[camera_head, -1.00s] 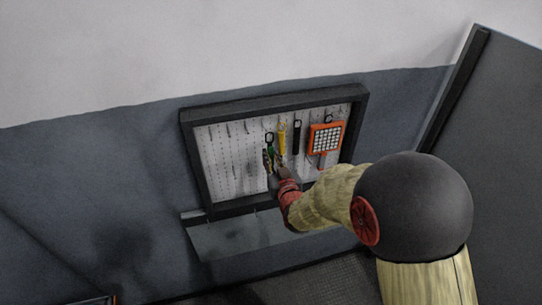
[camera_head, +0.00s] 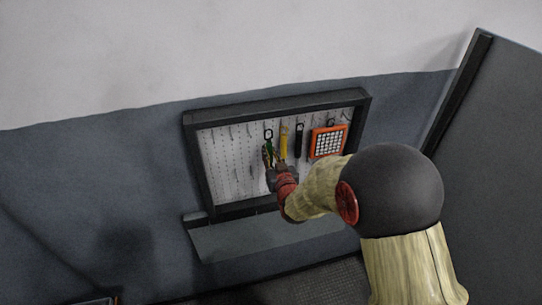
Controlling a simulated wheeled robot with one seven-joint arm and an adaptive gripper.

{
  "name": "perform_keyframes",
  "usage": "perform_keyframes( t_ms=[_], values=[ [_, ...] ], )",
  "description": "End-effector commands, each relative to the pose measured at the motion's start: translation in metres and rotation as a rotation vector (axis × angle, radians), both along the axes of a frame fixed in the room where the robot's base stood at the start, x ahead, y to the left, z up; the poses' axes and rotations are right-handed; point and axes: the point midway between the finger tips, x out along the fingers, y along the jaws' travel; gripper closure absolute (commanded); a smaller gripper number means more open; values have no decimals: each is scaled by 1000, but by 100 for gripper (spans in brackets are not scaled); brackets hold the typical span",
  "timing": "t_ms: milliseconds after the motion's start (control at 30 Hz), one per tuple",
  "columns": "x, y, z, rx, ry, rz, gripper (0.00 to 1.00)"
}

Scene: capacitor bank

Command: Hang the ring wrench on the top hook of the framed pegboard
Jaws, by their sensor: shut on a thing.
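The framed pegboard (camera_head: 225,165) hangs on the wall, its dark frame around a white perforated panel with several small hooks along its upper part. My gripper hides the tool's lower part.
A yellow tool (camera_head: 284,141), a black tool (camera_head: 298,140) and an orange framed grid (camera_head: 328,142) hang just right of my gripper. A grey shelf (camera_head: 235,240) juts out below the board. The panel's left part is free of tools. A grey partition (camera_head: 490,150) stands at right.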

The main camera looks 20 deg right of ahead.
Motion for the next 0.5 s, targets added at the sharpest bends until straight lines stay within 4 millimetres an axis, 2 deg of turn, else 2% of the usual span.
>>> perform_keyframes(
  t_ms=[500],
  values=[
    [18,0,-8,0,-3,0,100]
  ],
)
